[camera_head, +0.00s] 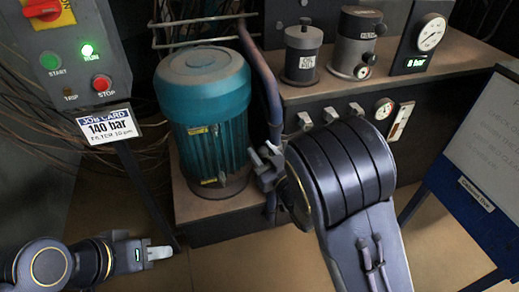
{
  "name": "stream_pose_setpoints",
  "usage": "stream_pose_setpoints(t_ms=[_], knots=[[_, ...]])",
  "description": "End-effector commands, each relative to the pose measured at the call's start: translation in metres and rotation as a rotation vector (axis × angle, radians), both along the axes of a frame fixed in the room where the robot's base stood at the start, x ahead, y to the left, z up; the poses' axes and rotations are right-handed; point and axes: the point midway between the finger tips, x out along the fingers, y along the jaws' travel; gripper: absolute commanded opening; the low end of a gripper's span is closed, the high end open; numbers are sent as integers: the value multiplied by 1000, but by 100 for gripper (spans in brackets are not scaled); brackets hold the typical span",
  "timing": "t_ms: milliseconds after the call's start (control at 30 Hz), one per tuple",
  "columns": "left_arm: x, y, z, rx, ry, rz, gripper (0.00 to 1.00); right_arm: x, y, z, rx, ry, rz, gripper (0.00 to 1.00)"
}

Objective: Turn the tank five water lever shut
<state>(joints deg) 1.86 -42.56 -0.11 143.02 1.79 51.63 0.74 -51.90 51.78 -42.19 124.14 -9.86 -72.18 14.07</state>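No lever marked tank five is readable in the head view. Several pale lever-like handles, one of them here (330,115), stand in a row on the dark front of the bench, partly behind my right arm. My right gripper (264,157) is left of these handles, in front of the dark pipe beside the teal motor. Its fingertips look slightly apart with nothing visible between them; whether it touches the pipe is unclear. My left gripper (160,252) is low at the left, above the floor and away from the handles. Its fingers are seen edge-on, so their gap is unclear.
A teal motor (210,120) stands left of centre. A control box (65,50) with a job card (107,124) reading 140 bar is at left. Two grey canisters and a gauge (431,34) top the bench. A blue-framed board (470,185) stands right. Floor is open at lower centre.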

Motion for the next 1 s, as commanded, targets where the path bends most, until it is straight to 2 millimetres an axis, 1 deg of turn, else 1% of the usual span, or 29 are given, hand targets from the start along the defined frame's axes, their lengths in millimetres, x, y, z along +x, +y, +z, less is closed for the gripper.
stream_pose_setpoints(t_ms=[100,200,467,767,1000], knots=[[0,0,-3,0,0,0,36,11,6,-1,-1,0,0,38],[0,0,-3,0,0,0,36,16,9,0,0,1,0,38],[0,0,-3,0,0,0,36,17,10,0,0,2,-1,38],[0,0,-3,0,0,0,36,17,9,0,0,2,-1,0],[0,0,-4,0,0,0,36,17,12,-1,-4,0,0,0]])
